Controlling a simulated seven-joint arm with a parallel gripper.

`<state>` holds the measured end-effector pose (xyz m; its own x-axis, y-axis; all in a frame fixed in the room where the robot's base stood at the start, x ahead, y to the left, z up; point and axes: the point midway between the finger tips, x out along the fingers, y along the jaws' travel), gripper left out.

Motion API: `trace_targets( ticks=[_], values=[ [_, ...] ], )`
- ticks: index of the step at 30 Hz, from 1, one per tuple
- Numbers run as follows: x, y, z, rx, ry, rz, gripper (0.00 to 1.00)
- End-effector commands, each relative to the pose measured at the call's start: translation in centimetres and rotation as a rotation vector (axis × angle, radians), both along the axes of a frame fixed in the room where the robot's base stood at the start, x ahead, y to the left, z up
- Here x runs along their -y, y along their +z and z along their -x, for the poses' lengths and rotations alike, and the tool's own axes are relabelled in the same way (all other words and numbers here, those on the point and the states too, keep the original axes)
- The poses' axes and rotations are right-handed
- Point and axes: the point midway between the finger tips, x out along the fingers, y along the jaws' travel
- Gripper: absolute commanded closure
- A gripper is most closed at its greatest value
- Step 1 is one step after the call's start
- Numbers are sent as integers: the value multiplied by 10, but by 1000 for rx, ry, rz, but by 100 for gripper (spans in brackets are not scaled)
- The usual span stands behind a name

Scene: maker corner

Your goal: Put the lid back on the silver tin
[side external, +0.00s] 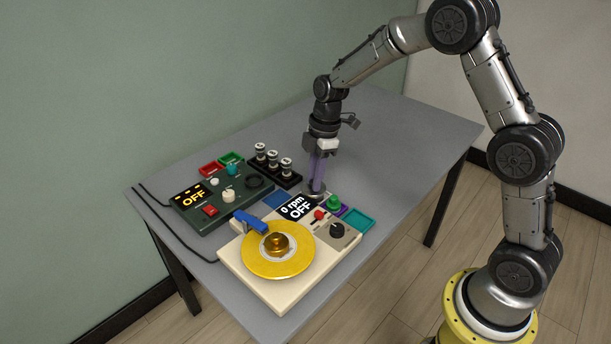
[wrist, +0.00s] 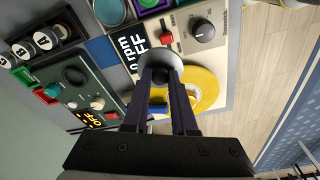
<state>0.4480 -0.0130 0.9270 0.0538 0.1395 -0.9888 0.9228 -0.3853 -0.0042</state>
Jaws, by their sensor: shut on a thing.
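My gripper (side external: 316,186) points down over the back edge of the cream turntable unit (side external: 240,275). Its purple-grey fingers are shut on the dark knob of a round grey lid (side external: 316,195), seen just under the fingertips. In the wrist view, the knob sits between the fingertips (wrist: 160,73) and the grey lid disc (wrist: 168,57) spreads around it. I cannot tell whether the lid touches anything below. I cannot clearly make out the silver tin. A brass-coloured round piece (side external: 277,244) sits at the centre of the yellow turntable disc (side external: 262,264).
Beside the lid stand a black rack (side external: 291,180) of small labelled jars, a green control box (side external: 205,222) reading OFF, and the turntable's display (side external: 298,207) reading 0 rpm OFF. The grey table (side external: 400,135) is clear toward the back right.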

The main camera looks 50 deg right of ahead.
Motion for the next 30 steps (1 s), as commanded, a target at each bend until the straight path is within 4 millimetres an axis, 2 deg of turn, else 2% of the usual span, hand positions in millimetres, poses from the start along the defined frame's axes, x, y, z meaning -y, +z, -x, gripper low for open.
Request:
trace_targets(
  ticks=[5,9,12,15,18,23,30],
  values=[
    [14,5,-26,23,-28,3,100],
    [44,-7,-55,24,-82,4,100],
    [63,-18,-68,21,-115,5,100],
    [76,-27,-72,15,-138,5,100],
    [80,-35,-69,4,-146,2,100],
    [81,-43,-69,1,-148,2,100],
    [81,-64,-69,2,-148,1,100]
  ],
)
